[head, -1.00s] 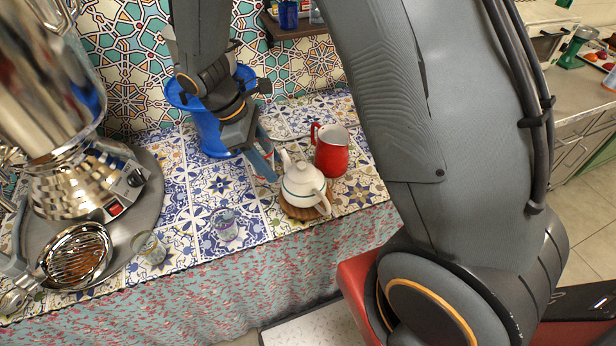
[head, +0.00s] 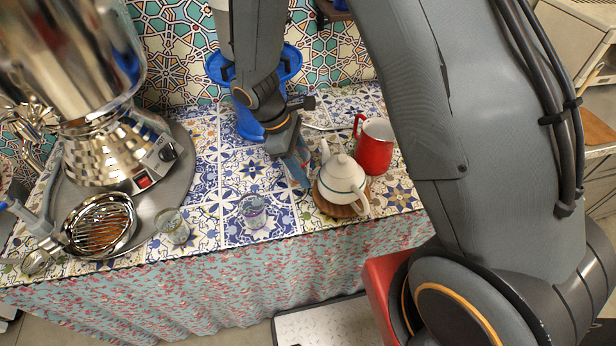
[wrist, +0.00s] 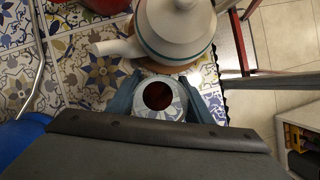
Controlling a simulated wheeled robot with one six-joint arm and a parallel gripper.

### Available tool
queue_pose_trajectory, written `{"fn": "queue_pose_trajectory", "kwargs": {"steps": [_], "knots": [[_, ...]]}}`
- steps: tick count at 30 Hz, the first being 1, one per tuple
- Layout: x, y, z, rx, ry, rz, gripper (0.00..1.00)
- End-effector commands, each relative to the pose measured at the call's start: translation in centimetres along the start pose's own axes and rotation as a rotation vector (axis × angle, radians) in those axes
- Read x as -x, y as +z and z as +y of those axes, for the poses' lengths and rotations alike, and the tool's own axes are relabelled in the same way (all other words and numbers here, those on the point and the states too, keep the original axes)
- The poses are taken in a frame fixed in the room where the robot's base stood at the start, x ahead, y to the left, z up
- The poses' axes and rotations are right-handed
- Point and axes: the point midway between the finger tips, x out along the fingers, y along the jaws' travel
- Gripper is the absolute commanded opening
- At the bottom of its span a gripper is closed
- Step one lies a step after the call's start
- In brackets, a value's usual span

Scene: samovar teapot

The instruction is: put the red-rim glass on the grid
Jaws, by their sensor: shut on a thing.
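My gripper (head: 298,178) is low over the tiled counter, just left of the white teapot. In the wrist view its two blue fingers (wrist: 158,98) are shut around a round glass (wrist: 158,96), seen from above with a dark red inside. I take this for the red-rim glass; its rim colour is not clear, and the head view mostly hides it. I cannot tell whether it touches the counter. The grid (head: 101,228), a round metal dish with slats, lies at the left below the samovar.
The teapot (head: 341,180) stands on a wooden trivet, with a red jug (head: 374,147) behind it. A purple-marked glass (head: 253,211) and another clear glass (head: 172,226) stand between my gripper and the grid. The samovar (head: 95,150) and a blue bucket (head: 249,122) stand behind.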

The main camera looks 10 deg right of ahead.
Motion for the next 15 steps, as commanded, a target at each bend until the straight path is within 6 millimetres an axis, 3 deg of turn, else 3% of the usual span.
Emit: {"fn": "queue_pose_trajectory", "kwargs": {"steps": [15], "knots": [[-4.0, -1.7, 0.0, 0.001, 0.000, 0.000, 0.22]]}}
